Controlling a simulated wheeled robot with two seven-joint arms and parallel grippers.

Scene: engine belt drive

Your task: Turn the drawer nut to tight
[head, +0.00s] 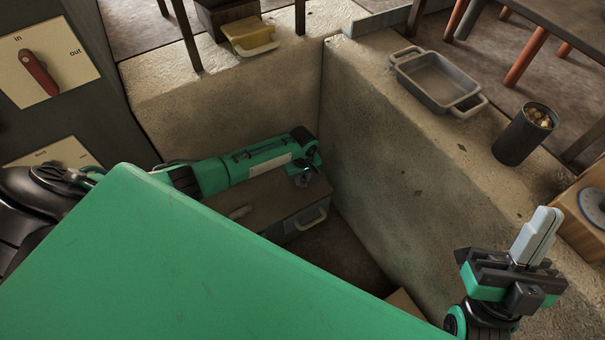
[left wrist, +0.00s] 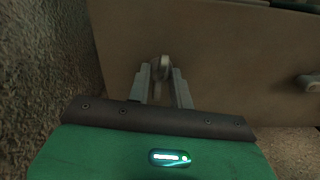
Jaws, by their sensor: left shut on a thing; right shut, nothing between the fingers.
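The drawer nut (left wrist: 162,66) is a small rounded grey piece on a flat brown panel (left wrist: 225,65) in the left wrist view. My left gripper (left wrist: 161,78) is shut on it, one grey finger on each side. In the head view my left gripper (head: 304,179) is at the far end of a low brown drawer box (head: 262,200); the nut cannot be made out there. My right gripper (head: 538,235) is shut and empty, fingers up, at the lower right.
A concrete wall (head: 395,160) stands close to the right of the box. A grey tray (head: 438,82) and a dark can (head: 522,138) stand on its top. A drawer handle (head: 308,220) sticks out of the box front. A panel with a red knob (head: 40,73) is at left.

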